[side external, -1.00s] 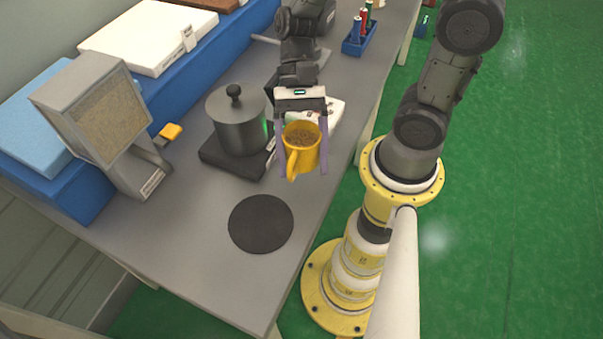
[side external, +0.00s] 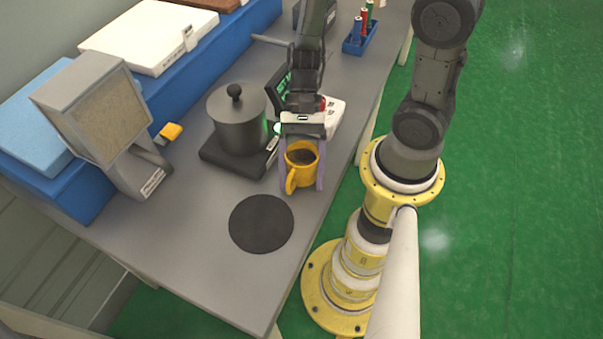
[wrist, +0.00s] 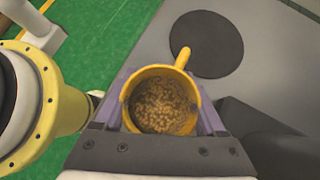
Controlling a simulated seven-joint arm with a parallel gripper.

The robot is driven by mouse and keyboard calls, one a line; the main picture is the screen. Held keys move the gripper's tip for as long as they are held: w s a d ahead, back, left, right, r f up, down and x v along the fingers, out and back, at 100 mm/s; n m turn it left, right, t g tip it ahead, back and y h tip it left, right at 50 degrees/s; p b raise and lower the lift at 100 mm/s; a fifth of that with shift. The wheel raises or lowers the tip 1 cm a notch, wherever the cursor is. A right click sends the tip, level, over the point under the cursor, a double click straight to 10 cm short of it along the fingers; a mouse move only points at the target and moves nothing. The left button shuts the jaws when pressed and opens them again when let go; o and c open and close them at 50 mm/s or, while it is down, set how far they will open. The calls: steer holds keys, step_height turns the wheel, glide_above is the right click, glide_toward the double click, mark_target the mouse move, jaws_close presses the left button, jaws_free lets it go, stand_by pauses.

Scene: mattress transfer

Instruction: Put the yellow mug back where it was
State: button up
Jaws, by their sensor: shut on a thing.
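The yellow mug (side external: 291,178) is held upright between the two fingers of my gripper (side external: 303,176), which is shut on it. In the wrist view the mug (wrist: 194,92) sits between the purple fingers of my gripper (wrist: 165,103), with its handle pointing towards the dark round mat. Brown grainy contents fill the inside of the mug. The dark round mat (side external: 261,223) lies bare on the grey table, in front and to the left of the mug. It also shows in the wrist view (wrist: 205,44). I cannot tell the mug's exact height over the table.
A grey lidded pot (side external: 238,125) stands on a dark hot plate (side external: 217,158) left of my gripper. A dispenser (side external: 95,115) with grainy contents stands at the left. A blue holder (side external: 358,43) with bottles is at the back. The table (side external: 185,235) around the mat is clear.

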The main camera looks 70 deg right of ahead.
steer(key=shift+f, duration=0.2)
steer(key=o, duration=1.6)
steer(key=shift+f, duration=0.1)
steer(key=shift+c, duration=0.2)
steer(key=shift+w+d+r, duration=0.15)
steer(key=shift+r, duration=0.2)
steer(key=v, duration=1.1)
steer(key=s+d+r+n+t+h, duration=0.2)
steer(key=r+n+t+h, duration=0.2)
steer(key=r+n, duration=0.2)
steer(key=s+d+r+n+t+h, duration=0.1)
steer(key=s+r+n+t+h, duration=0.1)
steer(key=r+n+t+h, duration=0.2)
step_height(320, 180, up, 3)
steer(key=n+t, duration=0.1)
steer(key=n, duration=0.2)
steer(key=shift+s+d+f+n, duration=0.2)
steer(key=shift+s+d+n, duration=0.1)
steer(key=shift+d, duration=0.1)
